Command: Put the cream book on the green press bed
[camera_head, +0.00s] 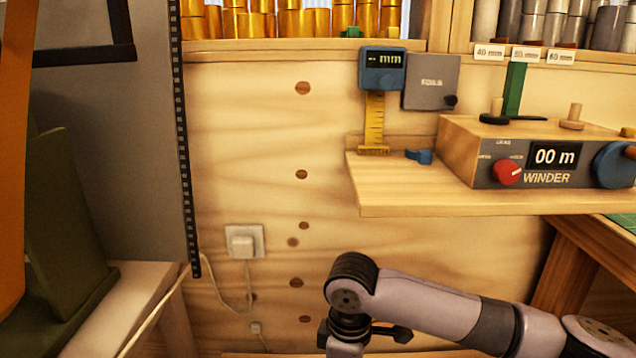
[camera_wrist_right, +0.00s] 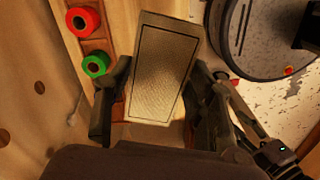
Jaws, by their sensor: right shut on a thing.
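A cream book (camera_wrist_right: 158,75) with a dark outlined panel on its cover is in the right wrist view. My right gripper (camera_wrist_right: 161,66) has its two dark fingers closed on the book's sides. In the head view my right arm comes in from the lower right, and its end is cut off at the bottom edge, so the book is not seen there. I cannot make out a green press bed; only a sliver of green surface (camera_head: 627,221) shows at the right edge, and I cannot tell what it is. My left gripper is not in view.
A wooden shelf (camera_head: 450,202) holds the winder box (camera_head: 487,147) and a blue-headed gauge (camera_head: 383,72). Foil rolls stand above. A wooden bench (camera_head: 590,250) is at right, an olive panel (camera_head: 65,230) at left. A red roll (camera_wrist_right: 83,21) and green roll (camera_wrist_right: 96,64) are beside the book.

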